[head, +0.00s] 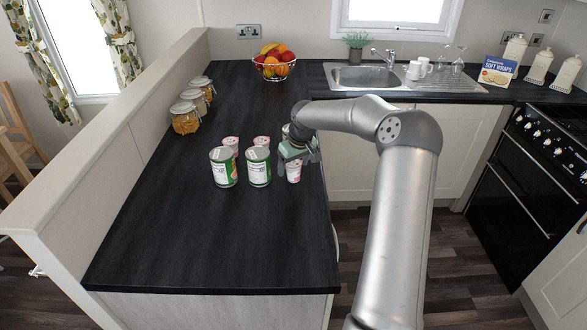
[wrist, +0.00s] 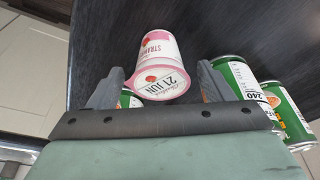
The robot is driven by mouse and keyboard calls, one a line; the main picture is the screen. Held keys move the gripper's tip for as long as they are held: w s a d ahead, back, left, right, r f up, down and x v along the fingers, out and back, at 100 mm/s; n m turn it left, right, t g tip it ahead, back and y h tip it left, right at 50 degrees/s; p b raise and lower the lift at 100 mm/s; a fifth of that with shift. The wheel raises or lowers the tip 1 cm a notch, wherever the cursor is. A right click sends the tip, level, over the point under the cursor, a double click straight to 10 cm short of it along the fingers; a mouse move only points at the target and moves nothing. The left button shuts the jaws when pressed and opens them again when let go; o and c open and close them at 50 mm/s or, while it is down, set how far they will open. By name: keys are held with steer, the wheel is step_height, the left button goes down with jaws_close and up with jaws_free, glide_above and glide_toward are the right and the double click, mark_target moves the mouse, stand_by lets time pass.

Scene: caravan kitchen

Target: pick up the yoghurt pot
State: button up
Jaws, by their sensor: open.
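A white and pink strawberry yoghurt pot (head: 294,173) stands near the right edge of the dark counter, partly hidden by my gripper (head: 292,161). In the wrist view, the pot (wrist: 157,50) shows its lid, marked 21 JUN, facing the camera. My gripper (wrist: 160,69) is open, with one finger on each side of the pot's lid end. Gaps show between lid and fingers. Two more similar pots, one on the left (head: 231,143) and one on the right (head: 262,141), stand behind the cans.
Two green cans, one left (head: 223,168) and one right (head: 259,167), stand left of my gripper. In the wrist view a green can (wrist: 232,75) is close beside the right finger. Jars (head: 185,118) line the left wall. The front counter is clear.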

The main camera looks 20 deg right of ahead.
steer(key=c, duration=1.1)
steer(key=shift+o, duration=0.2)
steer(key=shift+r, duration=0.15)
